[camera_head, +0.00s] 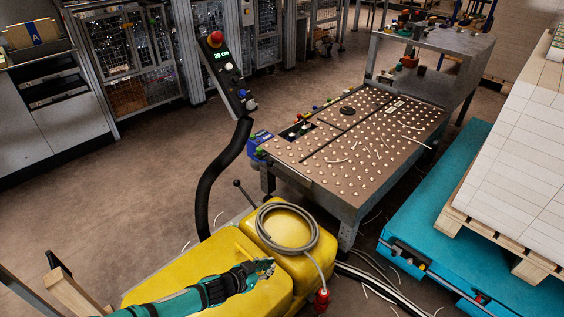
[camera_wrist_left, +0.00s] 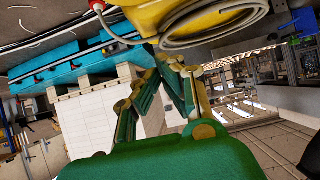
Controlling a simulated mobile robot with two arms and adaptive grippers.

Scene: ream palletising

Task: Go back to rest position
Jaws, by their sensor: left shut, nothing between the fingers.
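My left gripper (camera_head: 264,267) reaches in from the lower left on a teal arm, above the yellow machine cover. It is shut with nothing held. In the left wrist view its green and yellow fingers (camera_wrist_left: 168,62) come close together at the tips, with no ream between them. My right gripper is not in view. White reams (camera_head: 530,150) lie in a wide stack on a wooden pallet (camera_head: 476,226) at the right. The stack also shows in the left wrist view (camera_wrist_left: 88,120), behind the fingers.
The yellow cover (camera_head: 190,266) carries a coiled grey hose (camera_head: 287,248). A perforated-top table (camera_head: 350,199) stands beyond it. A control panel (camera_head: 228,75) stands on a black curved post. A blue lift platform (camera_head: 450,188) lies under the pallet. Floor at left is clear.

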